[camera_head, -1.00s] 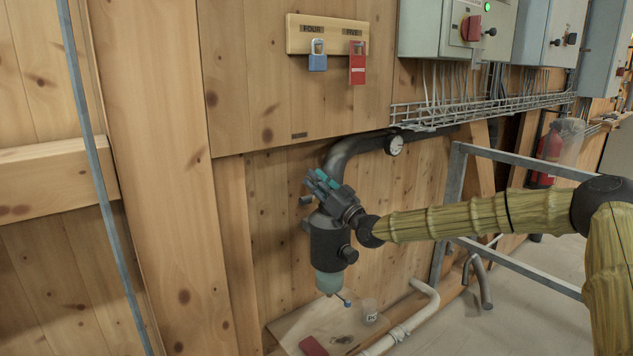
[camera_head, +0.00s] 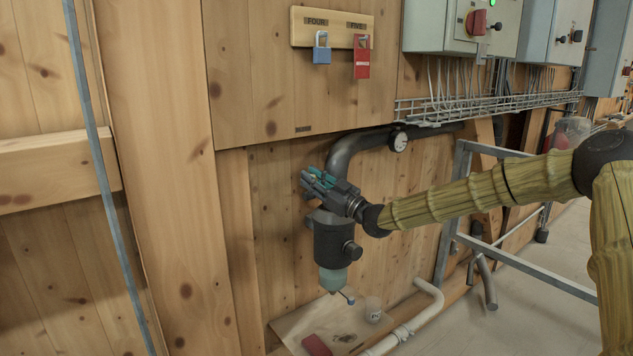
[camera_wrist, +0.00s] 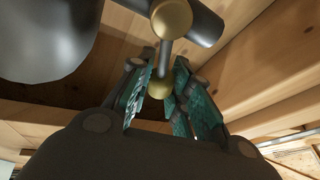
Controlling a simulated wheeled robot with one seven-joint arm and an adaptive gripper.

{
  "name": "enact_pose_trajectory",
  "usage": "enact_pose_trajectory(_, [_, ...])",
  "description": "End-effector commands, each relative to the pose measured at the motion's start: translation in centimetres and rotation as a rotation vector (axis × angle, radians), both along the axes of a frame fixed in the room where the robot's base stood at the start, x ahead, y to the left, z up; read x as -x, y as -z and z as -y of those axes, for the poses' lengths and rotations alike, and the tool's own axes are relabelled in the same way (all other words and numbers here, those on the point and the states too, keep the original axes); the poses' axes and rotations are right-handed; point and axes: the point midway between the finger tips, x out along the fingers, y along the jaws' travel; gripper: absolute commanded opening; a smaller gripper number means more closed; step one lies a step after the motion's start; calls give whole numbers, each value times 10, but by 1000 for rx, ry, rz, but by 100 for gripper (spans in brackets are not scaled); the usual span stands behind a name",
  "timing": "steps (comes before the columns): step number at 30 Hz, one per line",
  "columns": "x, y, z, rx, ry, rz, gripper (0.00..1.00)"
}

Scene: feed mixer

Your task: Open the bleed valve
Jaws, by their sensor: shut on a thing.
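The bleed valve's small lever (camera_wrist: 165,55) shows in the wrist view as a thin rod with a brass hub (camera_wrist: 172,18) on a dark pipe stub and a brass ball at its near end. My gripper (camera_wrist: 160,76) has its teal finger pads on both sides of that ball and is shut on the lever. In the head view my gripper (camera_head: 311,184) is at the top of a dark filter body (camera_head: 333,240) with a cloudy bowl below. The lever is hidden there behind my gripper.
A bent dark pipe (camera_head: 345,152) with a gauge (camera_head: 398,141) runs just above my gripper. A wooden wall is close behind. A grey metal frame (camera_head: 450,210) stands to the right. A shelf below holds a small cup (camera_head: 373,308) and a red object (camera_head: 317,345).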

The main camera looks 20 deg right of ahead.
Motion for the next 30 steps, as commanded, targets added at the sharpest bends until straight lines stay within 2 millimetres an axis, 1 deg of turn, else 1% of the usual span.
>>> enact_pose_trajectory(6, [3, 5, -9, 149, -1, 54, 0])
enact_pose_trajectory(12, [5, 9, -14, 241, -1, 86, 0])
enact_pose_trajectory(18, [6, 11, -16, 288, -1, 103, 0])
enact_pose_trajectory(30, [6, 12, -16, 300, -1, 107, 0])
